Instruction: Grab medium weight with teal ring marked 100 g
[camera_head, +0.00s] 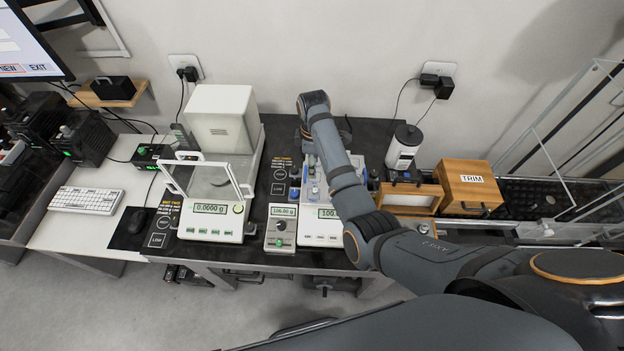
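A weight with a teal ring marked 100 g cannot be made out. Several small metal weights stand on a blue-grey tray (312,193) at the middle of the dark table, partly hidden by my arm. Small blue pieces (294,193) stand at the tray's left side. Any marks on them are too small to read. My arm comes in from the right and reaches over the tray to the back of the table. Its far end is by the wall, and no gripper fingers show there. My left gripper is also out of the picture.
A white balance (211,220) with a glass shield reads 0.0000 g. A small box (282,229) and a white scale (320,231) show readings beginning with 10. A wooden TRIM box (468,187) and a white canister (403,148) stand to the right.

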